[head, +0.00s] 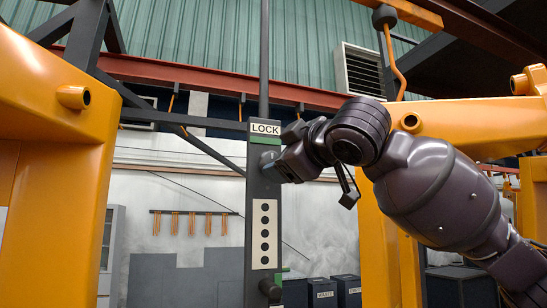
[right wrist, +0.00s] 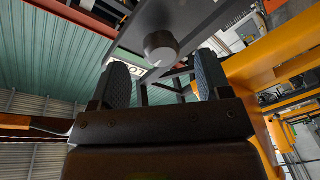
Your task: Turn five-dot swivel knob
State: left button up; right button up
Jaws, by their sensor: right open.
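A dark upright post (head: 262,190) carries a white LOCK label (head: 265,128) over a green strip. Lower on it is a pale plate with five dark dots (head: 264,234). A dark knob (head: 270,289) sticks out below the plate, near the bottom edge. Another round knob (head: 268,160) is below the LOCK label, partly covered by my right gripper (head: 282,167). In the right wrist view a grey round knob (right wrist: 161,47) lies ahead of my open right gripper (right wrist: 161,80), roughly centred between the fingers. My left gripper is out of view.
Yellow frames stand at left (head: 55,150) and right (head: 460,125). Dark diagonal beams join the post from the upper left. Dark boxes (head: 322,292) stand low behind the post. A rack with orange items (head: 193,213) hangs on the back wall.

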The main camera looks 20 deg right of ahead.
aim_at(270, 161)
jog(key=shift+p+x, duration=0.5)
jog(key=shift+x, duration=1.6)
jog(key=c, duration=0.9)
